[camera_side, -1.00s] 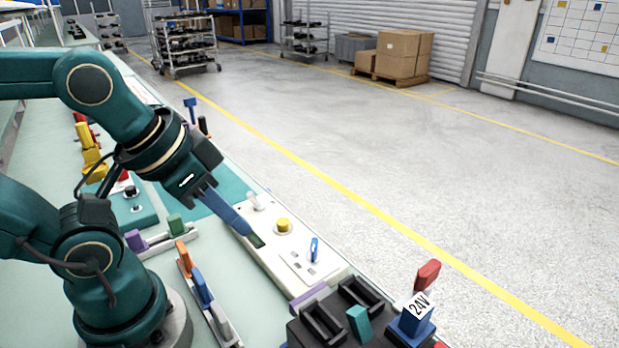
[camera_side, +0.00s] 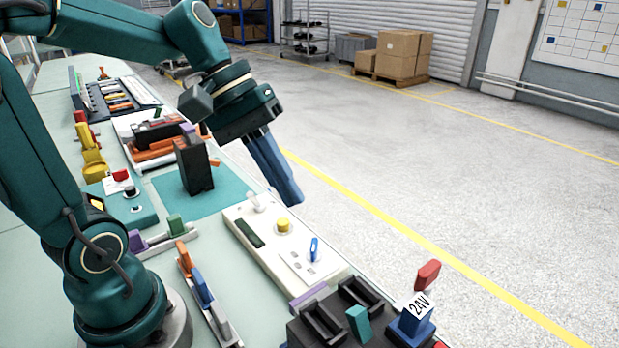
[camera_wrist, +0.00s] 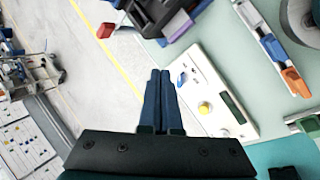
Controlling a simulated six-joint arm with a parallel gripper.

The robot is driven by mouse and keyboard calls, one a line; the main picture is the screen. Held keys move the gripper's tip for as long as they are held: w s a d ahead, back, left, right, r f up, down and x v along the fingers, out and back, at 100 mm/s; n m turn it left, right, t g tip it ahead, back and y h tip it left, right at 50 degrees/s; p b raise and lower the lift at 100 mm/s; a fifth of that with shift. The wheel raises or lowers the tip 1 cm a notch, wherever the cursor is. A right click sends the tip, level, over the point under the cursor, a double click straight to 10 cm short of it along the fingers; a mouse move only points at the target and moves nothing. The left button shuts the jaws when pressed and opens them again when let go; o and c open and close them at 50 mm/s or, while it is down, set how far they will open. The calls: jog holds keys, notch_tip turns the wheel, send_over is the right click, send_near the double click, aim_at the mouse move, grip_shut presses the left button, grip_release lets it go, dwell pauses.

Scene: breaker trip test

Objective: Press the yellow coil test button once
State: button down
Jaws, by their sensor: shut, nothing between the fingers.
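The yellow coil test button (camera_side: 283,226) is a round cap on a cream panel (camera_side: 318,284).
A black breaker block (camera_side: 195,166) stands on a teal mat (camera_side: 222,205) left of the panel. A dark tray with a 24V block (camera_side: 413,318) sits in front. Coloured clips (camera_side: 203,290) lie to the left of the panel.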

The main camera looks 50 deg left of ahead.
jog(key=w+a+n+t+h, duration=0.1)
jog(key=w+a+n+h, duration=0.1)
jog(key=w+a+n, duration=0.35)
jog(key=n+t, duration=0.1)
jog(key=n, duration=0.2)
send_over(283, 224)
jog(key=a, duration=0.2)
notch_tip(283, 224, down, 4)
jog(key=shift+r, duration=0.2)
jog(key=shift+f, duration=0.1)
jog(key=shift+d+f, duration=0.1)
jog(key=shift+f, duration=4.2)
jog(key=shift+f, duration=0.15)
jog(key=shift+f, duration=0.25)
